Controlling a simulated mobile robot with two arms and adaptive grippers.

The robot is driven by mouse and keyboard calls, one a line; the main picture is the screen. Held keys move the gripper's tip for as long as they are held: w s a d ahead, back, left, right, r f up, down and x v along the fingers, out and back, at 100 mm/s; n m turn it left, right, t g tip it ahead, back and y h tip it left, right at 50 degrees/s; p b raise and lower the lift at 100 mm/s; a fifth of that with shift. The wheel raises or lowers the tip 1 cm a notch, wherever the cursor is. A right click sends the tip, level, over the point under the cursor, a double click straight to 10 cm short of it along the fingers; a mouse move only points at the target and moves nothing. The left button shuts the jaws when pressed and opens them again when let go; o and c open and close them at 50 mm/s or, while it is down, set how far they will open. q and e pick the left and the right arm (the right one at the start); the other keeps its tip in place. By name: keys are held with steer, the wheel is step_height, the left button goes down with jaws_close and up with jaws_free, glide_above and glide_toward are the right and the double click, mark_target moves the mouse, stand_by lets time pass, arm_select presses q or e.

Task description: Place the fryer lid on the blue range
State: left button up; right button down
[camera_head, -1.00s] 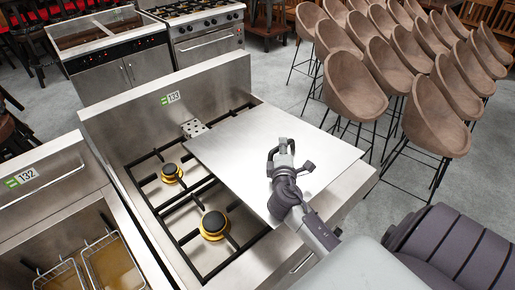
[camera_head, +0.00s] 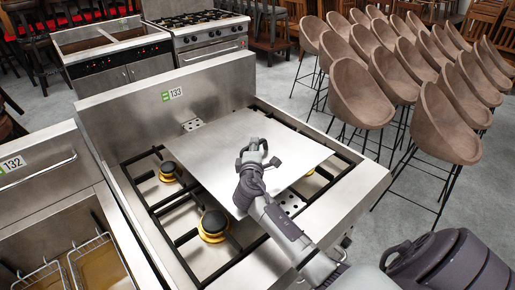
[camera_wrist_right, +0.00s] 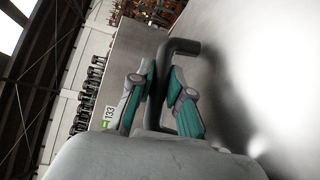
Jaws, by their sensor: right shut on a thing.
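The fryer lid (camera_head: 292,146) is a flat, shiny steel sheet. It lies over the middle of the gas range marked 133 (camera_head: 225,90); I cannot tell whether it touches the grates. The range looks steel-grey, with no blue showing. Burners show to the left of the lid, and part of one shows at its right edge. My right gripper (camera_head: 255,153) is above the lid, shut on its dark bent handle (camera_wrist_right: 186,47), which stands between the fingers (camera_wrist_right: 163,78) in the right wrist view. My left gripper is not in view.
The fryer marked 132 (camera_head: 45,165) with wire baskets (camera_head: 97,262) stands close at the left. The range's raised back panel borders the far side. Brown bucket chairs (camera_head: 448,122) stand to the right. Another steel range (camera_head: 210,45) and a double-basin unit (camera_head: 118,60) stand behind.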

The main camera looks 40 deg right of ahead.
step_height(320, 180, down, 3)
steer(key=shift+b, duration=1.1)
steer(key=c, duration=1.5)
jaws_free()
steer(key=shift+f, duration=0.25)
steer(key=o, duration=0.4)
steer(key=shift+s+r, duration=0.1)
steer(key=shift+r, duration=0.05)
steer(key=b+v, duration=0.1)
steer(key=v, duration=1)
steer(key=shift+s+a+r, duration=0.1)
steer(key=shift+s+a, duration=0.25)
